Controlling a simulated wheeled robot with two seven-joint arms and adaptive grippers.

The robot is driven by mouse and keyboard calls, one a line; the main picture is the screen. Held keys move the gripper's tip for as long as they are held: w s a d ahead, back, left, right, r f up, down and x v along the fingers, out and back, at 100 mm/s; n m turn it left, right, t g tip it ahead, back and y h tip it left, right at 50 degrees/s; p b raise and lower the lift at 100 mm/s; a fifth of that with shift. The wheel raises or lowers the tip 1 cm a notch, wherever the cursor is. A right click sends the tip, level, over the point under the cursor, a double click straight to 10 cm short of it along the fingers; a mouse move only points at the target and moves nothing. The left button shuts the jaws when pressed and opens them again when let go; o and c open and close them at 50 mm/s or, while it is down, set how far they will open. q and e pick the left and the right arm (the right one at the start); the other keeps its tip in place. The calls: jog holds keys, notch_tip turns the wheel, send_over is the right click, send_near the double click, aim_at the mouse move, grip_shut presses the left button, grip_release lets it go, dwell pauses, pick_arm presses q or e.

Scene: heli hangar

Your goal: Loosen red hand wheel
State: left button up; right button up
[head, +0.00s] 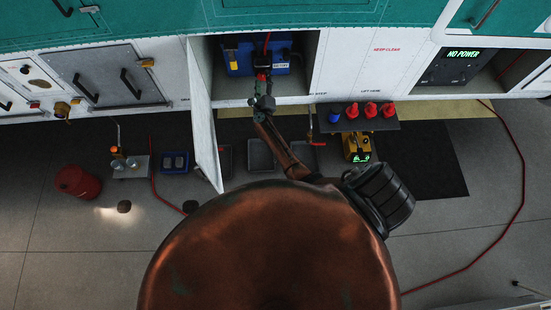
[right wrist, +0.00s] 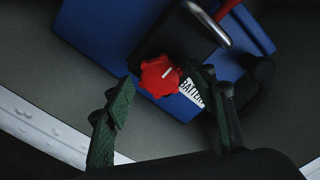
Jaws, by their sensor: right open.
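The red hand wheel (right wrist: 160,76) sits at the front of a blue battery (right wrist: 110,40) inside an open compartment. In the head view the wheel (head: 263,76) is small, just ahead of my right gripper (head: 262,95). In the right wrist view my right gripper (right wrist: 160,115) is open, with its two green-and-black fingers apart. The wheel shows beyond and between the fingers, and I see no clear contact. A white mark is on the wheel's face. A dark block lies behind the wheel, and the right finger partly covers the battery's white label. My left gripper is not in view.
The open compartment door (head: 204,125) stands left of my right arm. A shelf (head: 357,126) with red and blue bottles is to the right. A red cable (head: 522,165) runs over the floor. Trays and a yellow device (head: 357,147) lie below.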

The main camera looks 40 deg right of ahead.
jog(key=m+b, duration=0.2)
jog(key=m, duration=0.1)
jog(key=m+b, duration=0.3)
jog(key=m, duration=0.1)
jog(key=m+b, duration=0.2)
jog(key=m, duration=0.2)
jog(key=shift+f+b, duration=0.35)
jog(key=shift+b, duration=0.05)
jog(key=p+v, duration=0.1)
jog(key=v, duration=0.7)
jog(key=s+a+f+n+g+y, duration=0.1)
jog(key=s+f+n+y, duration=0.1)
jog(key=s+f+n, duration=0.3)
jog(key=s+a+f+n+g+y+p, duration=0.1)
jog(key=s+a+f+n+y, duration=0.1)
jog(key=s+f+n, duration=0.4)
jog(key=s+a+f+n+y, duration=0.2)
jog(key=s+f+n, duration=0.3)
jog(key=f+n, duration=0.9)
notch_tip(320, 180, down, 7)
jog(key=shift+s+g+y, duration=0.3)
jog(key=shift+g+y, duration=0.1)
jog(key=shift+y, duration=0.5)
jog(key=shift+a, duration=0.1)
